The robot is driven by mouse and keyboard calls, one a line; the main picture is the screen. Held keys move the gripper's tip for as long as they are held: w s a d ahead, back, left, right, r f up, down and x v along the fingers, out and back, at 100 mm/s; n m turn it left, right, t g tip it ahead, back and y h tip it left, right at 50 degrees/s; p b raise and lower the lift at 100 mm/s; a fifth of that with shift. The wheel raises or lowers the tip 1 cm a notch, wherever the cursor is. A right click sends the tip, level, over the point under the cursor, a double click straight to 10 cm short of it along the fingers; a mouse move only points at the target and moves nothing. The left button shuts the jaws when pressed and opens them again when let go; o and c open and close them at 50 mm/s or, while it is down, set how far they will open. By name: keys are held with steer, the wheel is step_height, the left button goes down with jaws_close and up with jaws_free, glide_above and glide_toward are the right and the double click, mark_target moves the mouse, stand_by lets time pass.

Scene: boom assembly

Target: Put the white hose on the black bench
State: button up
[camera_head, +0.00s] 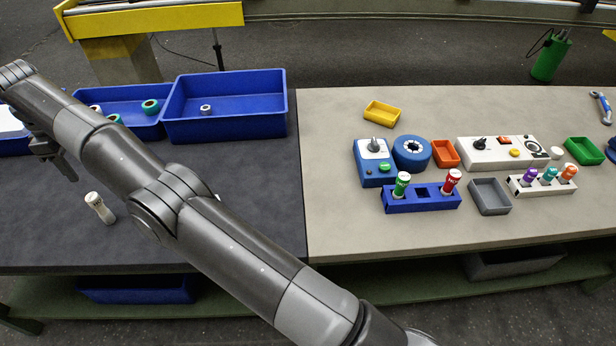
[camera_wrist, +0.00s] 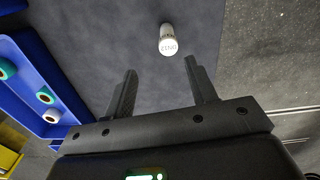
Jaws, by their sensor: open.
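A white cylinder with dark print, which I take as the white hose (camera_head: 99,207), rests on the black bench (camera_head: 250,220) in the head view, left of my arm. It also shows in the wrist view (camera_wrist: 168,40), beyond my fingertips and clear of them. I cannot tell surely whether it stands or leans. My gripper (camera_wrist: 161,65) is open and nothing is between its fingers. In the head view my gripper (camera_head: 60,165) is at the far left, above the bench and apart from the white cylinder.
A blue bin (camera_head: 225,133) with one small ring and another blue bin (camera_head: 135,131) with several rings stand at the bench's back. A beige bench (camera_head: 340,215) on the right carries a blue holder (camera_head: 425,203), small trays and devices. The black bench's front middle looks clear.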

steer(key=w+d+r+m, duration=0.2)
steer(key=w+d+r, duration=0.4)
steer(key=d+r, duration=0.25)
steer(key=d+r+m+t+y, duration=0.1)
steer(key=d+r+m, duration=0.4)
steer(key=d, duration=0.9)
steer(key=d+r+m+t, duration=0.15)
steer(key=d+r, duration=0.55)
steer(key=d, duration=0.8)
steer(key=s+d+f+m+t, duration=0.1)
steer(key=s+d+m, duration=0.2)
steer(key=s+d, duration=0.45)
steer(key=s+d+f+m+t, duration=0.1)
steer(key=s+d+m, duration=0.3)
steer(key=d, duration=0.7)
steer(key=s+d+f+m, duration=0.2)
steer(key=s+d+f, duration=0.2)
steer(key=s, duration=0.3)
steer(key=s+d+f+m+h, duration=0.1)
steer(key=s+d+f+m, duration=0.1)
steer(key=s+d+f, duration=0.2)
steer(key=s+f+t, duration=0.1)
steer(key=s+f, duration=0.1)
steer(key=s, duration=0.2)
steer(key=shift+d+f, duration=0.4)
steer(key=shift+s, duration=0.1)
